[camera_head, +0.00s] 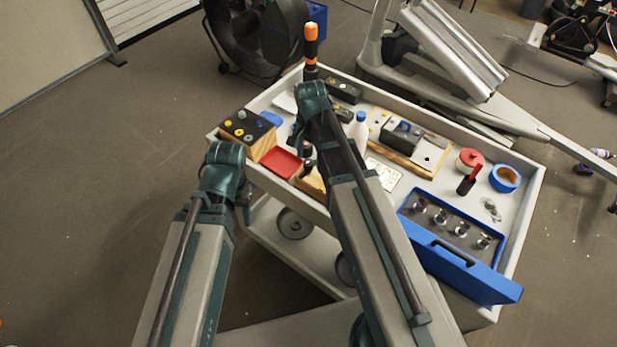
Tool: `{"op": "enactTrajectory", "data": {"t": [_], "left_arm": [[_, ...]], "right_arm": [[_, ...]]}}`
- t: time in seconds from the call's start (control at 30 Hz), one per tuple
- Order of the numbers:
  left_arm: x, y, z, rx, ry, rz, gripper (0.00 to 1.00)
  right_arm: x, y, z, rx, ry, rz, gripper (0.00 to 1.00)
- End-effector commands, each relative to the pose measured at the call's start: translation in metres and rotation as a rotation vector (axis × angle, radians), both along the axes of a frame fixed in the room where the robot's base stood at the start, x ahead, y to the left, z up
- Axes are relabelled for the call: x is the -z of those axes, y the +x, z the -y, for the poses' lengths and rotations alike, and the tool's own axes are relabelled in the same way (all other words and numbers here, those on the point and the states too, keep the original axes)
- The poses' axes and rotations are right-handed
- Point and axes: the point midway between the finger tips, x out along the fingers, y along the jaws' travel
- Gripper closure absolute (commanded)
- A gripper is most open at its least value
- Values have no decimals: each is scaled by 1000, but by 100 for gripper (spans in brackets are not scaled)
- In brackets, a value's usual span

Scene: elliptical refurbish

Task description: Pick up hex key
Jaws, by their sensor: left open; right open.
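I cannot pick out a hex key with certainty; a small thin metal item (491,209) lies on the cart's top right of the red-handled tool, too small to identify. My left gripper (244,194) is at the cart's left edge, below the block with coloured knobs, and is open; its fingers are mostly hidden by my wrist. My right gripper (300,148) is over the left part of the cart top, near the red tray, and is open; its fingertips are partly hidden. I see nothing held in either.
The grey cart (527,205) carries a knobbed block (247,133), a red tray (281,162), a white bottle (359,132), blue tape (505,178) and an open blue case (462,270). An orange-tipped tool (311,45) stands upright at the far corner. A fan (257,38) stands behind.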

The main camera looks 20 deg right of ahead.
Motion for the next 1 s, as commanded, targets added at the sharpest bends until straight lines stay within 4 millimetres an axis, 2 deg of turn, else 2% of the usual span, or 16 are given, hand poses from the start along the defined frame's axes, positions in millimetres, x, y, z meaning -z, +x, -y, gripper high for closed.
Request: {"op": "enactTrajectory", "data": {"t": [0.03,0.2,0.33,0.73,1.0], "left_arm": [[5,0,0,0,0,0,50],[4,0,0,0,0,0,50],[10,0,0,0,0,0,50],[55,0,0,0,0,0,50],[55,0,0,0,0,0,50]], "right_arm": [[5,0,0,0,0,0,26],[4,0,0,0,0,0,26],[10,-1,-1,0,0,0,26],[55,-3,-5,0,0,0,26],[55,-3,-4,0,0,0,26]]}}
